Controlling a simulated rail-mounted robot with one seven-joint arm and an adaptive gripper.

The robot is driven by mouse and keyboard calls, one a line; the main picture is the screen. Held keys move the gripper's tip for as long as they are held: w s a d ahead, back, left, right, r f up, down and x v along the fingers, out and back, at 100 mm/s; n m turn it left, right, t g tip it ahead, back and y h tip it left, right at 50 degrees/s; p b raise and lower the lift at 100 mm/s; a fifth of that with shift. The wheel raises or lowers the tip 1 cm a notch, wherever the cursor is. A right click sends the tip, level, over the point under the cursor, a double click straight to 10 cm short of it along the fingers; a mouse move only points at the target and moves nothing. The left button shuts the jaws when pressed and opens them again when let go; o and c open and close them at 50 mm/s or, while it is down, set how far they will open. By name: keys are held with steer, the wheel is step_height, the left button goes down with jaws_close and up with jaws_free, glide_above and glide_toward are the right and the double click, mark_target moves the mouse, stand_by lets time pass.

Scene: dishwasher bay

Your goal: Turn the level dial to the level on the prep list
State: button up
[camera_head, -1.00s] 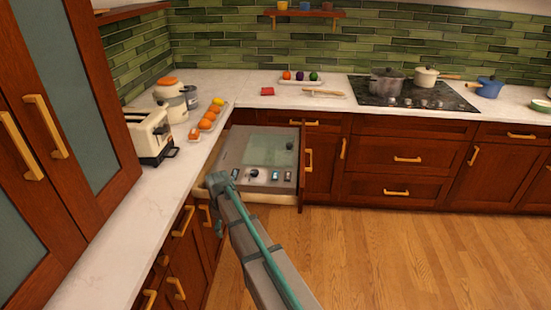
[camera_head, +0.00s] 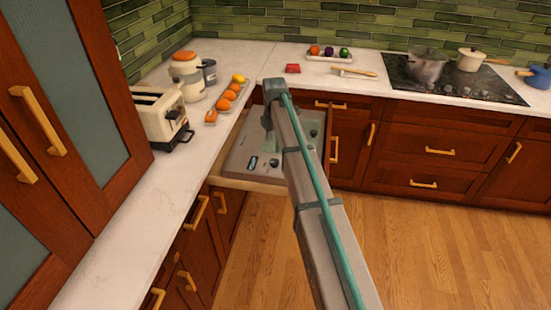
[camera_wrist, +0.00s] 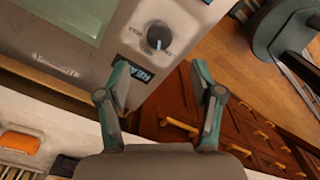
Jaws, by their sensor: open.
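The level dial, a dark round knob (camera_wrist: 159,35) with a pale pointer mark, sits on the grey appliance panel (camera_wrist: 100,62) in the wrist view. The small lettering around it is unreadable. A dark label with pale letters starting "REA" (camera_wrist: 138,72) lies beside it, partly behind a finger. My gripper (camera_wrist: 160,72) is open and empty, its fingertips apart and just short of the dial in the picture. In the head view the appliance (camera_head: 240,160) sits in the corner below counter level, and my arm covers part of its top. I cannot make out a prep list.
A cooktop (camera_head: 455,85) with pots is at the back right. The wooden floor (camera_head: 420,250) is clear.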

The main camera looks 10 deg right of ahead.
mark_target(274, 161)
step_height(274, 161, down, 9)
steer(key=shift+r+p, duration=0.1)
steer(key=shift+p, duration=0.9)
steer(key=shift+c, duration=0.3)
steer(key=c, duration=1.1)
